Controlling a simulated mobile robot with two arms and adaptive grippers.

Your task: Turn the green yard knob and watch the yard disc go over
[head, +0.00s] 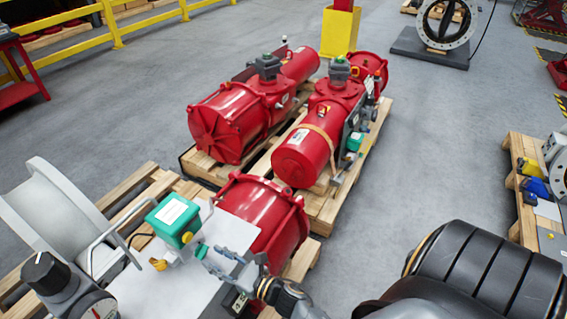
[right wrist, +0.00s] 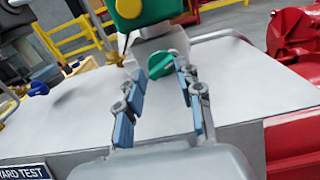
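The green knob (right wrist: 160,65) stands on the pale grey panel (right wrist: 85,110) in the right wrist view. It also shows small in the head view (head: 201,251). My right gripper (right wrist: 161,76) is open, with its blue-padded fingers apart. The knob appears between or just beyond the fingertips, and I see no clear contact. In the head view my right gripper (head: 216,260) reaches in from the lower right. A dark "YARD TEST" label (right wrist: 22,172) shows at the lower left of the wrist view. I cannot identify the yard disc. My left gripper is not in view.
A green box (head: 172,217) with a yellow knob (head: 187,237) stands close to the green knob. A red cylinder (head: 262,215) lies beside the panel. Red actuators (head: 228,120) sit on pallets behind.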

